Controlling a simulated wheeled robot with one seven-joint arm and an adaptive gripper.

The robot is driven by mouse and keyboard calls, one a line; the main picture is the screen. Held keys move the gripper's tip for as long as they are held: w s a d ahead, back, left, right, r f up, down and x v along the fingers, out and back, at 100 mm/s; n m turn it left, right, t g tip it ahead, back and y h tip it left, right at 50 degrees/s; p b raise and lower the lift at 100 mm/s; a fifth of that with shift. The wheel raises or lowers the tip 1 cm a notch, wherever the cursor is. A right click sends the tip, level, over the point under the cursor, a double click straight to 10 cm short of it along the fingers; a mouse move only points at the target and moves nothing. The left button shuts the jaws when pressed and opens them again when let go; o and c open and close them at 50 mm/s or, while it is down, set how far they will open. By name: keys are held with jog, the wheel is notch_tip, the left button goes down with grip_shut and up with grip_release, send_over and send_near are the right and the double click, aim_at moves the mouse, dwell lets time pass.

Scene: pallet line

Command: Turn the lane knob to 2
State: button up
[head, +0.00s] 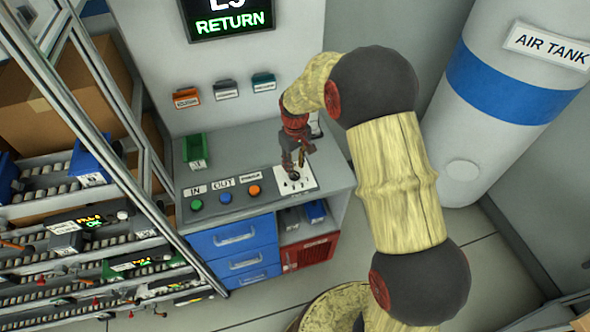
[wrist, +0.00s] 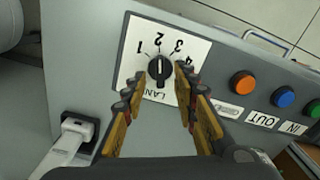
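The lane knob (wrist: 160,69) is a round black knob on a white plate (wrist: 130,72) with the numbers 1 to 4 around it. Its white mark appears to point up toward the 2 in the wrist view. My gripper (wrist: 156,80) is open, with one finger on each side of the knob's near edge; I cannot tell whether either finger touches it. In the head view my gripper (head: 296,163) is over the white plate (head: 306,184) at the right of the grey console, and it hides most of the knob.
Orange (head: 254,190), blue (head: 225,197) and green (head: 197,204) buttons sit left of the plate. A green bin (head: 195,150) stands behind them. A shelf rack is at the left, and an air tank (head: 505,90) at the right. A white-handled fixture (wrist: 75,135) is near my gripper.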

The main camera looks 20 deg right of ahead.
aim_at(296, 174)
notch_tip(296, 174, up, 9)
jog(key=shift+f, duration=0.15)
dwell(0.4)
jog(key=s+r+m+t+b, duration=0.1)
jog(key=s+r, duration=0.3)
jog(key=s, duration=0.6)
jog(key=s+r+m+t+b, duration=0.1)
jog(key=s+r+t+b, duration=0.1)
jog(key=s, duration=0.7)
jog(key=s+r+m+t+b, duration=0.2)
jog(key=s+r+b, duration=0.2)
jog(key=s+r, duration=0.3)
jog(key=s, duration=0.3)
jog(key=shift+s+a+t, duration=0.15)
jog(key=shift+s+t, duration=0.15)
